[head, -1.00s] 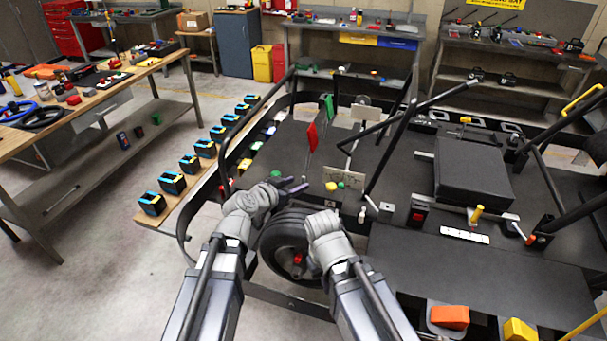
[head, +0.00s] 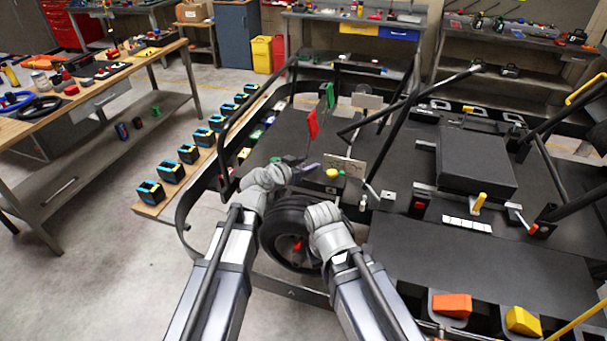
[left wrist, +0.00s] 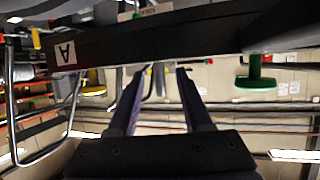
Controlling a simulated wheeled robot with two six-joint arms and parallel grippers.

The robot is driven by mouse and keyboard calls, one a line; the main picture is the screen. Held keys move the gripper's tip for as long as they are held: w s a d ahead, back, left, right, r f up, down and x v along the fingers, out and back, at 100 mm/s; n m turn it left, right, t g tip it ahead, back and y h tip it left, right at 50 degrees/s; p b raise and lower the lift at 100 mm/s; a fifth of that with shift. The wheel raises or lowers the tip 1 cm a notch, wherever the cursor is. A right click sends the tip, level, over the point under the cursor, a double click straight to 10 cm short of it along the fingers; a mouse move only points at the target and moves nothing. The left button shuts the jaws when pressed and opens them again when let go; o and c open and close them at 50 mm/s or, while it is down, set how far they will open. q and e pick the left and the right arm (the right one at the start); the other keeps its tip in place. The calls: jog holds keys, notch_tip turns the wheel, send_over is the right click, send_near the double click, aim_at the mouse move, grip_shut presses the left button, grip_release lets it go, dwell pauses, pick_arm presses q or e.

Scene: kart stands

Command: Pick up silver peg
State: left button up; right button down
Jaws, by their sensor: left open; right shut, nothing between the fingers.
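A small pale, silver-looking peg (head: 363,203) stands on the kart's dark deck, right of my grippers; it is too small to be sure it is the silver peg. My left gripper (head: 308,168) is over the deck's near edge, left of that peg and apart from it. In the left wrist view its two fingers (left wrist: 165,85) are spread with nothing between them, below a dark bar (left wrist: 200,30) labelled "A". My right gripper (head: 325,213) is shut and empty by the wheel, its fingertips mostly hidden. I cannot make out the peg in the left wrist view.
A black wheel (head: 290,235) lies below my grippers. A yellow button (head: 332,174), a red flag (head: 312,123) and black frame bars rise around the deck. A grey block (head: 387,200) is right of the pale peg. A green knob (left wrist: 258,75) shows in the left wrist view.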

pick_arm(q)
jog(key=x, duration=0.2)
jog(key=shift+w+f, duration=0.15)
jog(key=shift+w, duration=0.1)
jog(key=shift+s, duration=0.3)
grip_shut()
